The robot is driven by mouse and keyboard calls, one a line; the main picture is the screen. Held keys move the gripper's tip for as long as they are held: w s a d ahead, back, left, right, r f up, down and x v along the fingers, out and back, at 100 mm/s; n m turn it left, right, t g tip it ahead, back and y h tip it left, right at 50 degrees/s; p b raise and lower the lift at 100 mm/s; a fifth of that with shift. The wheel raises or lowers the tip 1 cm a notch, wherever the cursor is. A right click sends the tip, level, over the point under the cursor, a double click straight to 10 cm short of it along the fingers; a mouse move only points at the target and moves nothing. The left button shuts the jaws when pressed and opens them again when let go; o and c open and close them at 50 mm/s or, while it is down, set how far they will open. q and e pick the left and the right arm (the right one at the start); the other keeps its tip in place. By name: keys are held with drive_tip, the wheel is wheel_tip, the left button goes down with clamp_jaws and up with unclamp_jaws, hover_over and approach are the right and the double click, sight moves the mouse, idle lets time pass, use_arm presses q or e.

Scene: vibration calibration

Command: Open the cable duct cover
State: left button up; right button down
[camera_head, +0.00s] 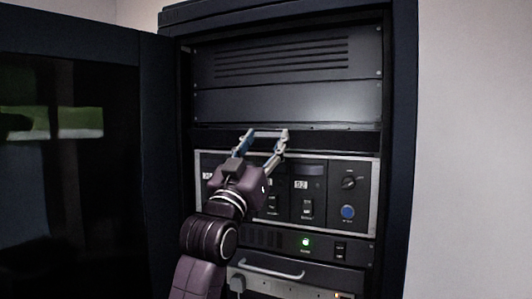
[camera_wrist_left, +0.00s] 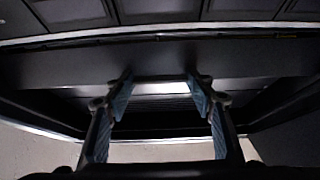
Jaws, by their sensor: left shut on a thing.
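The cable duct cover (camera_head: 335,141) is a dark horizontal strip across the cabinet, between the upper grey panels and the control panel. It also shows in the left wrist view (camera_wrist_left: 55,68) as a dark band. My left gripper (camera_head: 265,134) reaches up to its middle from below. Its blue-padded fingers stand wide apart, shut on a pale, wide part at the cover. That part also shows between the fingertips in the left wrist view (camera_wrist_left: 160,88). The exact contact is hard to see in the dark. My right gripper is not in view.
The control panel (camera_head: 335,196) with switches and a blue button lies just below the cover. A vented grey panel (camera_head: 285,58) is above. A unit with a green light and a drawer handle (camera_head: 268,270) are lower. The open cabinet door (camera_head: 65,175) stands at left.

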use_arm(q)
drive_tip(key=shift+f+b, duration=0.2)
drive_tip(key=shift+b, duration=0.1)
drive_tip(key=shift+t, duration=0.3)
drive_tip(key=o, duration=1.2)
drive_tip(key=shift+s, duration=0.1)
drive_tip(key=shift+c, duration=0.2)
drive_tip(key=shift+r, duration=0.1)
drive_tip(key=v, duration=1.2)
drive_tip(key=shift+a, duration=0.1)
